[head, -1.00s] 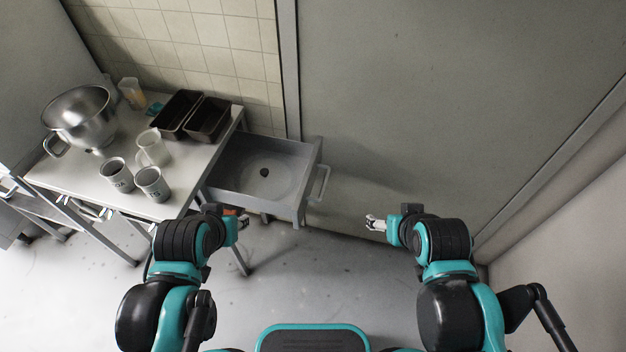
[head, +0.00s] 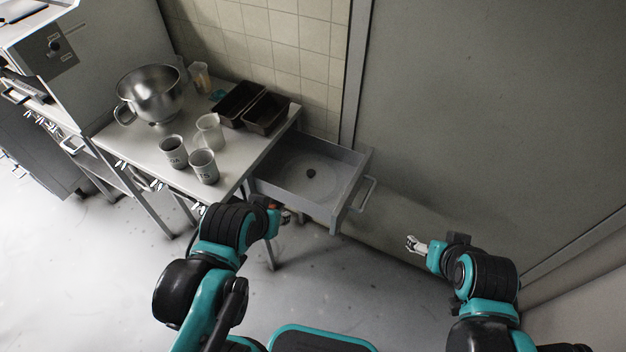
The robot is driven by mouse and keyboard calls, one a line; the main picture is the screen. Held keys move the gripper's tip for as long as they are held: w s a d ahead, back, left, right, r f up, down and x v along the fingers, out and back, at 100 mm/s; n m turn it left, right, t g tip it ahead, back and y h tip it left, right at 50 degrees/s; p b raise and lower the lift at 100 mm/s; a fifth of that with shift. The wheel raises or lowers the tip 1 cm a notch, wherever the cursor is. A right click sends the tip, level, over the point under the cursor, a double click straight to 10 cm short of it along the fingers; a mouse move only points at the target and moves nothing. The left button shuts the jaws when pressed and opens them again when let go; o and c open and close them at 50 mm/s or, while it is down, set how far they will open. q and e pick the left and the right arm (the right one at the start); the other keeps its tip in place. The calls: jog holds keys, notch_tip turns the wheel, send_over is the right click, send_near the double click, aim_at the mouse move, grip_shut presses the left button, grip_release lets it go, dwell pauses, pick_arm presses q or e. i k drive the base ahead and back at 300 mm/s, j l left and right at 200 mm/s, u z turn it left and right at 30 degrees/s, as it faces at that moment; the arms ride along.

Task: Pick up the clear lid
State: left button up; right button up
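The clear lid (head: 325,180) lies flat in the open grey drawer (head: 345,208) at the right end of the table. It is a faint see-through disc with a dark round knob at its middle. My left gripper (head: 287,215) is below the drawer's near side in the picture, apart from the lid. It is small and partly hidden by its own arm, so its opening is unclear. My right gripper (head: 413,244) is to the right of and below the drawer, with its fingers apart and nothing between them.
The table (head: 135,142) holds a steel bowl (head: 150,92), two dark loaf tins (head: 265,113), a clear beaker (head: 200,76), a pale jug (head: 209,130) and two labelled mugs (head: 204,167). The drawer handle (head: 368,193) sticks out right. The floor (head: 90,270) is open at left.

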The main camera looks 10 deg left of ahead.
aim_at(316, 179)
jog(key=i+j+u, duration=0.1)
jog(key=u, duration=1.4)
jog(key=i+l+u, duration=0.15)
jog(key=l, duration=0.6)
jog(key=l+u, duration=0.2)
jog(key=l, duration=0.55)
